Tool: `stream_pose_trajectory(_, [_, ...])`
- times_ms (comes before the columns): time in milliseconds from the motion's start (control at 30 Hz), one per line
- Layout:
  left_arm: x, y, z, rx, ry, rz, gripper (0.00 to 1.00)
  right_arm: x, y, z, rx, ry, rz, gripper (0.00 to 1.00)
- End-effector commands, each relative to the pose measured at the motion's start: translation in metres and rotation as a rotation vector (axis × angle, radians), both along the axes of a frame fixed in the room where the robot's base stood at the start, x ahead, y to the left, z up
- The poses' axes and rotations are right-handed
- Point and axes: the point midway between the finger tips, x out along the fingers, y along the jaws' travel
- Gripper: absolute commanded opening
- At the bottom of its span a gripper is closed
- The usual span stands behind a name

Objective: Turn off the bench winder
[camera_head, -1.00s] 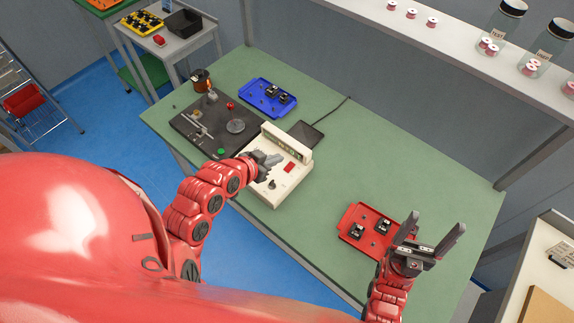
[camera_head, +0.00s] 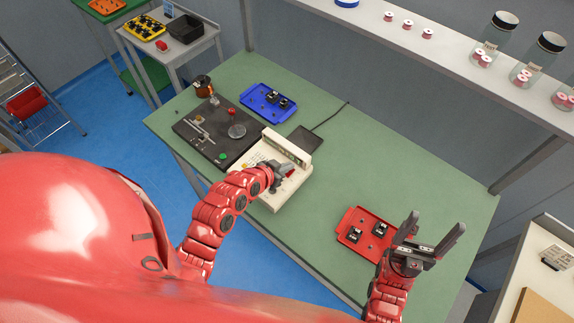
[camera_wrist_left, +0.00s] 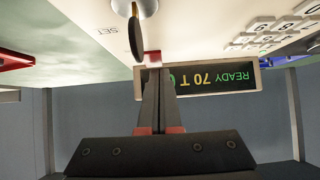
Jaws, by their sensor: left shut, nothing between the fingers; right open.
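The bench winder is a dark base plate (camera_head: 190,128) with a round disc, beside a cream control box (camera_head: 282,194) on the green bench. The box's display, upside down in the left wrist view (camera_wrist_left: 213,78), is lit and reads READY 70 T; the rest is hidden by my fingers. My left gripper (camera_head: 287,170) is shut and empty over the box. In the left wrist view its fingertips (camera_wrist_left: 152,70) are at a red switch (camera_wrist_left: 153,57) below the display; I cannot tell whether they touch. My right gripper (camera_head: 428,228) is open and empty above the bench's right part.
A blue tray (camera_head: 251,103) with dark parts lies behind the winder, a red tray (camera_head: 347,229) near my right gripper. A shelf (camera_head: 450,62) with jars and spools hangs behind.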

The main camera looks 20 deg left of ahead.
Motion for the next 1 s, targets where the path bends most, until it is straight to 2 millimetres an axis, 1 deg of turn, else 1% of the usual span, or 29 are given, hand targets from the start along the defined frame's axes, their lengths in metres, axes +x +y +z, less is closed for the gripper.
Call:
stream_pose_trajectory(200, [0.001,-0.001,0.000,0.004,0.011,-0.001,0.00,0.000,0.000,-0.001,0.000,0.000,0.000,0.81])
stream_pose_trajectory(333, [0.006,-0.003,-0.004,0.028,0.075,-0.004,0.00,0.000,0.000,-0.003,0.000,0.000,0.000,0.81])
stream_pose_trajectory(633, [0.002,-0.001,-0.005,0.026,0.075,-0.003,0.00,0.000,0.000,-0.002,0.000,0.000,0.000,0.81])
stream_pose_trajectory(1000, [-0.013,0.004,-0.009,0.028,0.079,-0.002,0.00,0.000,0.000,-0.003,0.000,0.000,0.000,0.81])
